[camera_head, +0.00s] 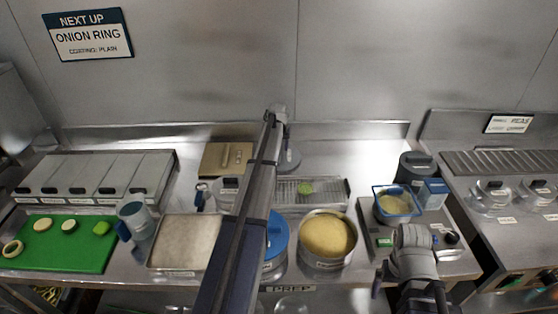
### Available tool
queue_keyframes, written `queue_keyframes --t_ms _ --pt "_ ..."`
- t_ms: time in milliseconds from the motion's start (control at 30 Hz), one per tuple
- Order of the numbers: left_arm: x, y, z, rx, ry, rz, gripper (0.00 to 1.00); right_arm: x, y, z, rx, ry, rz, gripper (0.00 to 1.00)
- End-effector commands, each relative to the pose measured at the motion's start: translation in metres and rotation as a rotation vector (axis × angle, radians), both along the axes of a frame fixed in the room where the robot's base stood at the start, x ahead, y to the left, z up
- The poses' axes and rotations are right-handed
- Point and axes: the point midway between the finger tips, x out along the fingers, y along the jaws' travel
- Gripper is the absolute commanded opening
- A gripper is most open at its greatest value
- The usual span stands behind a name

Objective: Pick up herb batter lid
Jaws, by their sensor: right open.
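A round blue lid (278,235), which looks like the herb batter lid, sits on a metal pot (277,268) at the front middle of the counter. My left arm crosses in front of it and hides its left part. No label on it can be read.
An open pot of yellow batter (327,236) stands just right of the lid. A pale tray (185,242) and a green board (62,258) with food pieces lie left. A wire rack (325,190) is behind. A blue-rimmed basket (397,203) stands near my right gripper.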

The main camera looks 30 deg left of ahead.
Motion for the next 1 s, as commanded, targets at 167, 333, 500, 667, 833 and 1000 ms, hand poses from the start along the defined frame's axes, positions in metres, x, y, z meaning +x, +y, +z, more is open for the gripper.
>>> queue_keyframes --t_ms 167,333,500,667,833,1000 --pt "0.009 0.007 -0.027 0.0 0.0 0.0 0.55 0.0 0.0 -0.027 0.0 0.0 0.0 0.95" --pt "0.01 0.008 -0.03 0.0 0.0 0.0 0.55 0.0 0.0 -0.03 0.0 0.0 0.0 0.95" --pt "0.01 0.008 -0.029 0.0 0.0 0.0 0.55 0.0 0.0 -0.029 0.0 0.0 0.0 0.95" --pt "0.01 0.008 -0.029 0.0 0.0 0.0 0.55 0.0 0.0 -0.029 0.0 0.0 0.0 0.95" --pt "0.01 0.008 -0.032 0.0 0.0 0.0 0.55 0.0 0.0 -0.032 0.0 0.0 0.0 0.95" --pt "0.01 0.008 -0.034 0.0 0.0 0.0 0.55 0.0 0.0 -0.034 0.0 0.0 0.0 0.95"
